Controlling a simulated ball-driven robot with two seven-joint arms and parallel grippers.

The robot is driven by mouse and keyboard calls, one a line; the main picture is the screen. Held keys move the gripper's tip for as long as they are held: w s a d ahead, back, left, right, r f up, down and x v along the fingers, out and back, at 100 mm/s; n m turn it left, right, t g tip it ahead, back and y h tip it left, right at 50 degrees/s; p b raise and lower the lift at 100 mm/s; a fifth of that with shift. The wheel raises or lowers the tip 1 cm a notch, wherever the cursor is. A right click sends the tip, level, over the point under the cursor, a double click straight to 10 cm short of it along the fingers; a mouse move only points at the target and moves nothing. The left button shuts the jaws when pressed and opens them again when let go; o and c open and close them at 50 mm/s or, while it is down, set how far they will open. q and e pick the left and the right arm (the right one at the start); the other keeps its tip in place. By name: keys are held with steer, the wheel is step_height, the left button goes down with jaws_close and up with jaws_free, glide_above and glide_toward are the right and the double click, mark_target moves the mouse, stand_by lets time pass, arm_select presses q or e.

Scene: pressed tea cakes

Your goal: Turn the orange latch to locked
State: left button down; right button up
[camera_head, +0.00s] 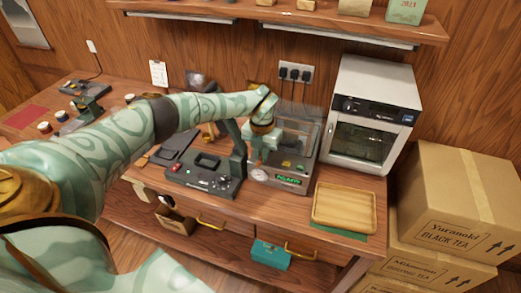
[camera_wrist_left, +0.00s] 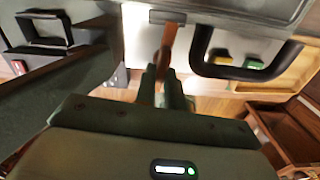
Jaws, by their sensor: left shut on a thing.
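The orange latch (camera_wrist_left: 168,42) shows in the left wrist view as an upright orange strip on the pale front of a machine. My left gripper (camera_wrist_left: 163,74) is shut on its lower end, with one finger on each side. In the head view my left gripper (camera_head: 261,154) is at the front left of the machine with the clear lid (camera_head: 300,138), and it hides the latch there. The machine has a green-lit display (camera_head: 287,178) on its front. I cannot read whether the latch is at locked. My right gripper is not in view.
A dark device (camera_head: 205,180) with an upright column stands close left of the machine. A wooden tray (camera_head: 345,208) lies to the right, before a white oven (camera_head: 372,115). A black handle (camera_wrist_left: 245,72) is close right of my fingers. Cardboard boxes (camera_head: 460,200) stand at the right.

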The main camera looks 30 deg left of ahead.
arm_select(q)
steer(key=shift+w+r+n, duration=0.15)
steer(key=shift+n, duration=0.45)
steer(key=shift+p, duration=0.3)
steer(key=c, duration=1.5)
jaws_free()
steer(key=shift+c, duration=0.2)
steer(key=shift+o, duration=0.3)
step_height(320, 180, up, 16)
steer(key=shift+p, duration=0.35)
steer(key=shift+d, duration=0.15)
